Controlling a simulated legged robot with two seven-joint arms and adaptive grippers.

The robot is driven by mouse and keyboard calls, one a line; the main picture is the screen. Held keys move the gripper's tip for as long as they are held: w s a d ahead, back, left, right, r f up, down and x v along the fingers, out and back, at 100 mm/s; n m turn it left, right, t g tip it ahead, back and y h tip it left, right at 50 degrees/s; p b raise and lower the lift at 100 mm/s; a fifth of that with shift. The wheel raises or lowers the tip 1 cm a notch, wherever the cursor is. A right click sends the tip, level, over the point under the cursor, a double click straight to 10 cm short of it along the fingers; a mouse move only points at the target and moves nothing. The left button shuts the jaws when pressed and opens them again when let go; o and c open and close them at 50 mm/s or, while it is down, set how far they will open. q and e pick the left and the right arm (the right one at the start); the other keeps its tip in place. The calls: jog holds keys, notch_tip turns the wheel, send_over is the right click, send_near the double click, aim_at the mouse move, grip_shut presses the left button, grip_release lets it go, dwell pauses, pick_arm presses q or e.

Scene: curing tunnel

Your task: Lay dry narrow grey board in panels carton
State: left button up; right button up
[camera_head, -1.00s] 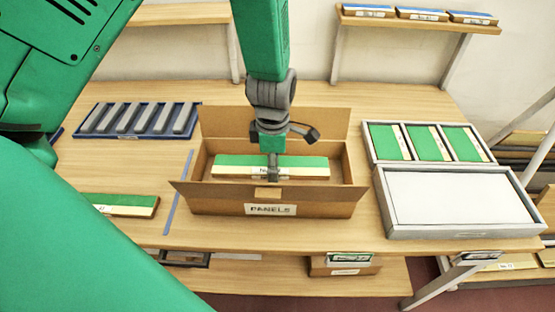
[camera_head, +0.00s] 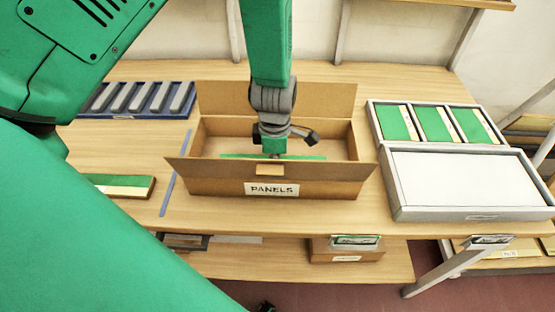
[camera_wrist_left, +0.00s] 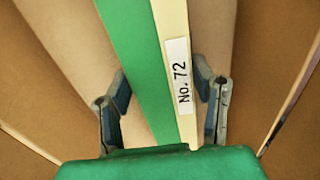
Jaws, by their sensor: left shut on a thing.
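The panels carton (camera_head: 225,188) stands open in the middle of the table, its front marked PANELS. My left gripper (camera_head: 273,152) reaches down into it and is shut on a long green and cream board (camera_head: 235,156). Only the board's green upper part shows above the carton's front wall. In the left wrist view the board (camera_wrist_left: 140,60) runs between the two fingers (camera_wrist_left: 165,100), with a white label reading No. 72. Brown carton walls lie on both sides of it. I cannot tell whether the board touches the carton floor. My right gripper is not in view.
A blue tray (camera_head: 92,116) of several grey bars lies at the left. Another green and cream board (camera_head: 125,185) and a blue strip (camera_head: 175,175) lie left of the carton. At the right are a tray with three green boards (camera_head: 437,123) and a large white-topped grey box (camera_head: 465,185).

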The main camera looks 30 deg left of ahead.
pick_arm(q)
jog(key=shift+d+f, duration=0.1)
jog(key=shift+d, duration=0.25)
dwell(0.3)
jog(key=shift+a+f, duration=0.2)
jog(key=shift+f, duration=0.1)
jog(key=o, duration=1.3)
jog(key=shift+a, duration=0.1)
jog(key=shift+r, duration=0.3)
notch_tip(320, 180, up, 11)
jog(key=shift+r, duration=0.15)
